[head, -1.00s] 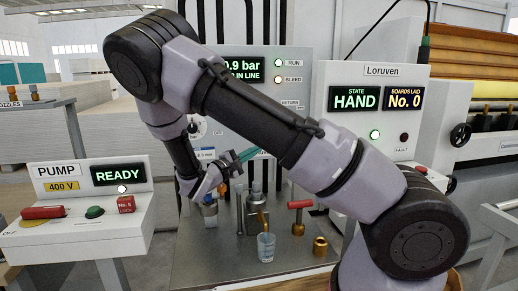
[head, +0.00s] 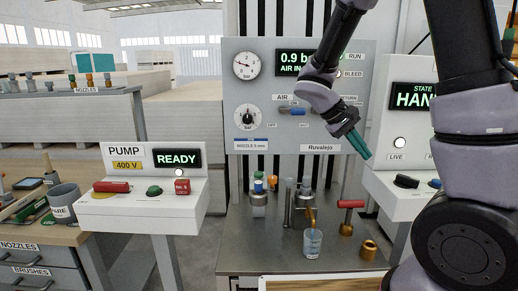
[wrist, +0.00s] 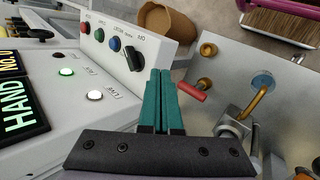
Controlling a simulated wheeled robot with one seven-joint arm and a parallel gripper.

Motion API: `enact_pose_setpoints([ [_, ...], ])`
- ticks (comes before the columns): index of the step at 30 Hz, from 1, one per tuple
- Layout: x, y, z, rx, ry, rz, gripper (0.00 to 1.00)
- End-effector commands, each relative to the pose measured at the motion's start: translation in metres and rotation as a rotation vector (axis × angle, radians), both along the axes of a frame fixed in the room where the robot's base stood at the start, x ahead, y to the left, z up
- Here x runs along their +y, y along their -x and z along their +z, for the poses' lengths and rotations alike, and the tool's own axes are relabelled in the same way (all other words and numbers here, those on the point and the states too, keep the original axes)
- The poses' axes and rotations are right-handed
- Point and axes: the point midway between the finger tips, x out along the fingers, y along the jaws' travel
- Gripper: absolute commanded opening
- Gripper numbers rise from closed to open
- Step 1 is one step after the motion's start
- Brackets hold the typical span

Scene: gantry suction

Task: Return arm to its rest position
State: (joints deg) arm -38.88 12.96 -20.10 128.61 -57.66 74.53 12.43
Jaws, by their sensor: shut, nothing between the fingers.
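My gripper (head: 359,145) has teal fingers that are together, with nothing between them. In the head view it hangs in the air at the right of the grey air panel (head: 235,95), above the metal bench (head: 270,260). In the wrist view the shut fingers (wrist: 159,100) point toward the side of the white control box (wrist: 150,45). My arm fills the right side of the head view and covers part of the air panel's display and of the HAND display (head: 412,96).
On the bench stand a red-handled valve (head: 349,212), a glass cup (head: 312,243), a brass fitting (head: 369,250) and several upright fittings. The white PUMP box (head: 140,205), showing READY, stands at left. A workbench (head: 30,235) with a grey cup (head: 63,200) is farther left. Air above the bench's left is clear.

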Motion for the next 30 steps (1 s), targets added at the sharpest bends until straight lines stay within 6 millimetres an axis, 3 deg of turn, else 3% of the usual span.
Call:
enact_pose_setpoints([
  [6,0.002,0.041,0.038,-0.136,-0.365,-0.156,0.0],
  [15,0.02,0.085,0.105,-0.443,-0.767,-0.276,0.0],
  [22,0.033,0.11,0.149,-0.689,-0.944,-0.303,0.0],
  [30,0.039,0.119,0.165,-0.787,-0.997,-0.306,0.0],
])
